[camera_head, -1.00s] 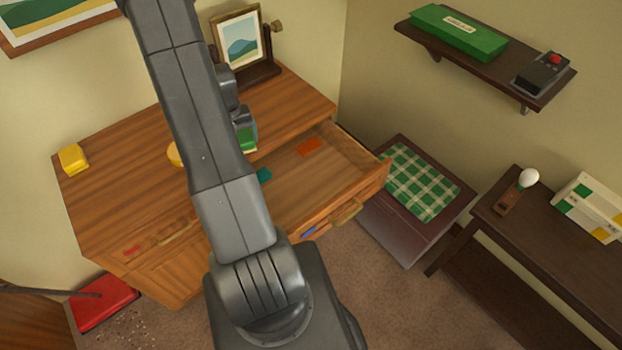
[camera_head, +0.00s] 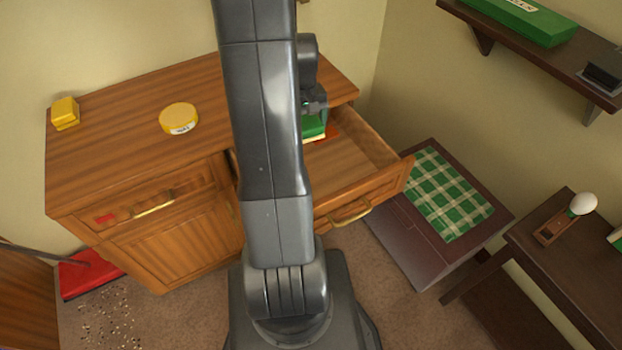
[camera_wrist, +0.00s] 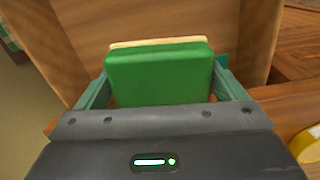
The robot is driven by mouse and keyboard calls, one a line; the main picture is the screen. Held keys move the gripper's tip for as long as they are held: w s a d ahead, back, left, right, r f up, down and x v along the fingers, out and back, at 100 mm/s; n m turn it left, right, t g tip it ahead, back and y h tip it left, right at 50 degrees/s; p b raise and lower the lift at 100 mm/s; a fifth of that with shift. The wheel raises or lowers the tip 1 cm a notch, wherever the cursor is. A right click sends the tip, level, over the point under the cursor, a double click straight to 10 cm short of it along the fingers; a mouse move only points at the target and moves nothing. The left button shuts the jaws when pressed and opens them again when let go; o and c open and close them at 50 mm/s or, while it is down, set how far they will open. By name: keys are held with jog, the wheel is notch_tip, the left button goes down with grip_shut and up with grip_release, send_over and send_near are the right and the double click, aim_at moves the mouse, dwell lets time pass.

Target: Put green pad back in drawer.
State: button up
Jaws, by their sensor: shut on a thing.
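The green pad (camera_head: 315,127) is a small green block with a pale edge, held over the open drawer. In the wrist view the pad (camera_wrist: 160,76) fills the space between the two teal fingers of my gripper (camera_wrist: 163,90), which is shut on it. My gripper (camera_head: 313,108) is partly hidden behind my arm in the head view. The open drawer (camera_head: 345,172) sticks out from the right side of the wooden dresser. My arm hides the drawer's left part.
A round yellow tin (camera_head: 179,118) and a yellow block (camera_head: 65,113) stand on the dresser top (camera_head: 130,100). A dark cabinet with a green checked cloth (camera_head: 445,190) stands right of the drawer. A shelf (camera_head: 540,60) is on the wall at upper right.

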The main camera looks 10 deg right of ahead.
jog(key=n+b, duration=0.1)
jog(key=b, duration=0.9)
send_near(319, 185)
notch_tip(319, 185, down, 6)
jog(key=shift+b, duration=0.95)
jog(key=shift+f, duration=0.25)
jog(key=o, duration=0.7)
jog(key=shift+r, duration=0.1)
notch_tip(319, 185, up, 12)
jog(key=p, duration=0.2)
jog(key=shift+s+r+p, duration=0.1)
jog(key=shift+r+p, duration=0.05)
jog(key=shift+p, duration=0.2)
